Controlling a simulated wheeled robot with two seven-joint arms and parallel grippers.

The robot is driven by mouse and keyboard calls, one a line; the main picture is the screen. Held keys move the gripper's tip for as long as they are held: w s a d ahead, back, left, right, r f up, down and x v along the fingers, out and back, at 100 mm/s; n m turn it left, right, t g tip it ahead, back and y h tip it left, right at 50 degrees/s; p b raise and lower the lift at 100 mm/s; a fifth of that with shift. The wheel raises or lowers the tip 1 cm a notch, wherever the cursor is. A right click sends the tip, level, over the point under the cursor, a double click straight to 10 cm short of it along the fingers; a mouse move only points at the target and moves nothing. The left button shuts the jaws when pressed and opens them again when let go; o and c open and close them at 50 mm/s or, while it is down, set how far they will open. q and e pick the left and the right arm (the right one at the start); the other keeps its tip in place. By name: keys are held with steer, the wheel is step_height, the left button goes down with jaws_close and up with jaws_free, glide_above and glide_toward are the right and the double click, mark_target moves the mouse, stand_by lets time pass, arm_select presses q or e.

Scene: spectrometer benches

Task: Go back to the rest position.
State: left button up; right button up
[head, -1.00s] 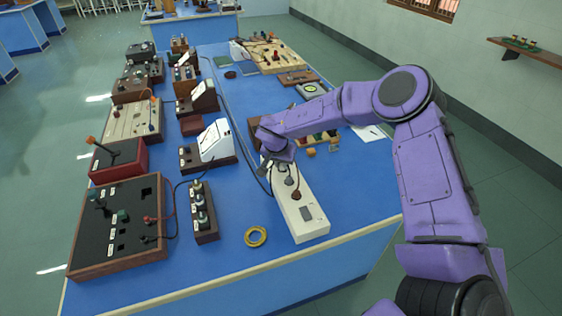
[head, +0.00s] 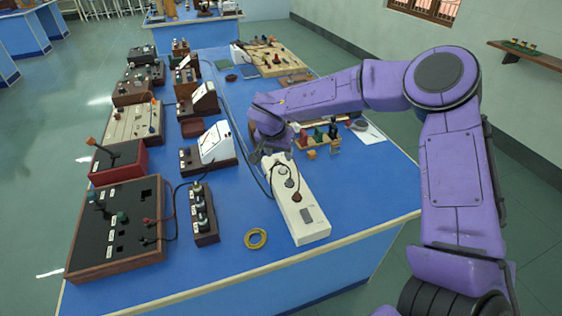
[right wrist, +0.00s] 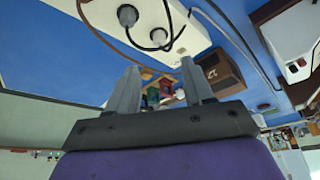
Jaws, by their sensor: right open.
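My right gripper (head: 262,156) is above the blue bench (head: 275,220), at the far end of a long white box (head: 301,215) with round plugs on top. In the right wrist view its two grey fingers (right wrist: 160,90) stand apart with nothing between them. The white box (right wrist: 190,42) shows beyond the fingertips there, with two plugs and dark cables. My purple right arm reaches in from the right of the head view and bends at a raised elbow. My left gripper does not show.
A yellow ring (head: 256,238) lies near the bench's front edge. A small dark box with knobs (head: 204,222), a white-faced meter (head: 215,141) and a large black panel (head: 118,232) stand to the left. Cables run between instruments.

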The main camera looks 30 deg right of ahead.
steer(key=shift+v, duration=0.8)
